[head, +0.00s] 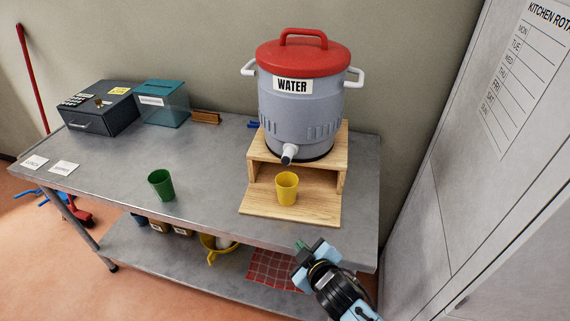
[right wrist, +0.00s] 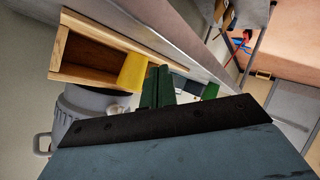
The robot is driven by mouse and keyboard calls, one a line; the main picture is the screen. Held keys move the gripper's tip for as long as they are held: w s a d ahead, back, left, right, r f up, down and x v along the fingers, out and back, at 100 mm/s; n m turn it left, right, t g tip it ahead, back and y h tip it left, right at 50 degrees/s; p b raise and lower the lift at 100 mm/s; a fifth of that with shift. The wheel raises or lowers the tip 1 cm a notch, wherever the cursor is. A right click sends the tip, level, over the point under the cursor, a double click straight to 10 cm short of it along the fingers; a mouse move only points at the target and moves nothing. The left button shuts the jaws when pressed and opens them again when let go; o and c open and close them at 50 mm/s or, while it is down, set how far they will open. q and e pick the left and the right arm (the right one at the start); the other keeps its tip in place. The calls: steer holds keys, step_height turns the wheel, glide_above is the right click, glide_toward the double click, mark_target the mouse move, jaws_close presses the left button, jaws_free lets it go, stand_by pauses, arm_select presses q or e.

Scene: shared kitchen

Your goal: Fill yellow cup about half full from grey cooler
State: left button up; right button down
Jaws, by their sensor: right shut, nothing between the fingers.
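The yellow cup (head: 287,188) stands upright on the wooden stand's lower board, below the spout (head: 289,153) of the grey cooler (head: 300,105). The cooler has a red lid and a WATER label and sits on top of the stand. The cup's contents cannot be made out. My right gripper (head: 301,246) is at the table's front edge, in front of and below the cup and apart from it. Its fingers are shut and empty. In the right wrist view the cup (right wrist: 132,71) shows beyond the green fingertips (right wrist: 158,88). My left gripper is not in view.
A green cup (head: 161,185) stands left of the stand (head: 290,210) on the grey table (head: 110,155). A dark cash box (head: 99,112) and a teal box (head: 162,103) stand at the back left. A tall grey cabinet (head: 480,150) closes off the right side.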

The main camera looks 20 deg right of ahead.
mark_target(286, 161)
steer(key=w+a+r+n+t+y, duration=0.1)
steer(key=w+a+r+n+t, duration=0.1)
steer(key=r, duration=0.5)
steer(key=w+a+r+n+t+y+p, duration=0.1)
steer(key=w+a+r+n+t+y, duration=0.1)
steer(key=r, duration=0.4)
steer(key=shift+w+a+r+n+t, duration=0.35)
steer(key=shift+w+a, duration=0.2)
steer(key=shift+w, duration=0.3)
steer(key=shift+w, duration=0.1)
steer(key=w+d, duration=0.5)
steer(key=w, duration=0.2)
steer(key=shift+w, duration=0.15)
stand_by(0.6)
steer(key=shift+w+d, duration=0.25)
steer(key=shift+w+d, duration=0.3)
steer(key=shift+w, duration=0.15)
stand_by(3.6)
